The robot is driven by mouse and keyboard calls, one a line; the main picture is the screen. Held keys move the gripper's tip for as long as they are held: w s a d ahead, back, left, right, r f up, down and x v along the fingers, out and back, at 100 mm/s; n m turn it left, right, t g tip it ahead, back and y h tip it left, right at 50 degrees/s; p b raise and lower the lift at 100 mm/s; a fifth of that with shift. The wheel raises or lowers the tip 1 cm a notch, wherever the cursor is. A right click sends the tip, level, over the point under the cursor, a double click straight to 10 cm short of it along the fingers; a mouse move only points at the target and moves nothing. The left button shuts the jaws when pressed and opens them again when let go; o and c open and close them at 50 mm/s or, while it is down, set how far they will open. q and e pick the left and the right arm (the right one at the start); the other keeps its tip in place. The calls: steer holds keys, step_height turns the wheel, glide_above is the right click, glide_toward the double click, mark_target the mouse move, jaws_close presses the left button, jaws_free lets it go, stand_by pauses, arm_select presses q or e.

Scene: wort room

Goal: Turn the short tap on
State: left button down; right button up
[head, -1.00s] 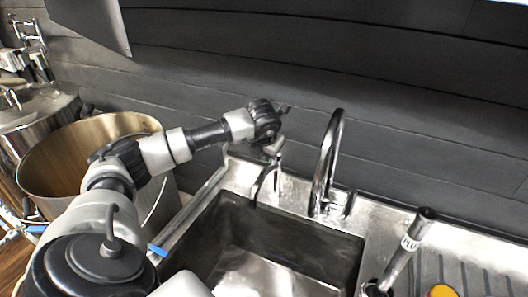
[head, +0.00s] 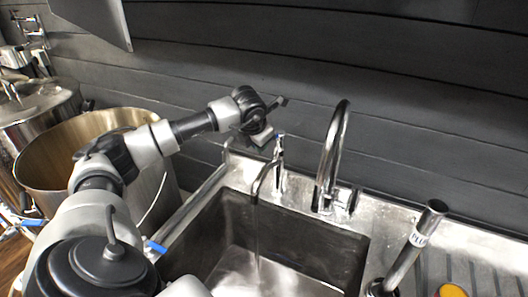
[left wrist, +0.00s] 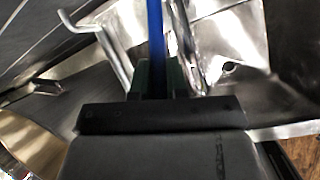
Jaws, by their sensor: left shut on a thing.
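The short tap (head: 265,178) stands at the sink's back left corner, a thin chrome spout curving over the basin. A thin stream (head: 257,235) appears to fall from its spout into the sink. Its upright stem has a blue tip near my left gripper (head: 271,137). In the left wrist view, the blue lever (left wrist: 155,30) runs between the fingers of my left gripper (left wrist: 155,75), which is shut on it. The fingertips are partly hidden there by the gripper body. My right gripper is not in view.
A tall curved chrome tap (head: 331,150) stands right of the short tap. The steel sink (head: 325,250) is below both. A metal cylinder (head: 418,240) and an orange object (head: 451,290) are at right. A large steel pot (head: 60,150) stands at left, and the dark plank wall is behind.

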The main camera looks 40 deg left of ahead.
arm_select(q)
steer(key=w+a+m+h, duration=0.3)
steer(key=a+m+h, duration=0.1)
steer(key=a+m, duration=0.4)
steer(key=shift+w+r+m, duration=0.15)
steer(key=shift+m, duration=0.85)
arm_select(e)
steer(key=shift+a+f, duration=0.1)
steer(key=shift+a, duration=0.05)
arm_select(q)
steer(key=c, duration=1.1)
jaws_free()
